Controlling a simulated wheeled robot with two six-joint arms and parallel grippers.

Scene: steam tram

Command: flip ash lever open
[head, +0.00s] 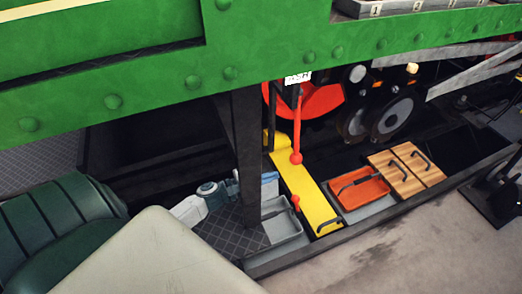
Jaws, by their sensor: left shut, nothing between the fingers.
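The ash lever (297,130) is a red rod with a round red knob at its lower end. It hangs nearly upright below a small white label (298,77) that seems to read ASH, in front of a larger red round part. My left gripper (269,184) is shut and empty, to the left of and slightly below the knob, apart from it in the picture. A dark post partly hides the gripper and wrist. My right gripper is not in view.
A green riveted beam (150,90) crosses above. The dark post (247,150) stands left of the lever. Below are a yellow panel (308,190) with a second red knob (295,202), an orange tray (362,193) and wooden lids (407,168). A green seat (60,225) is at left.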

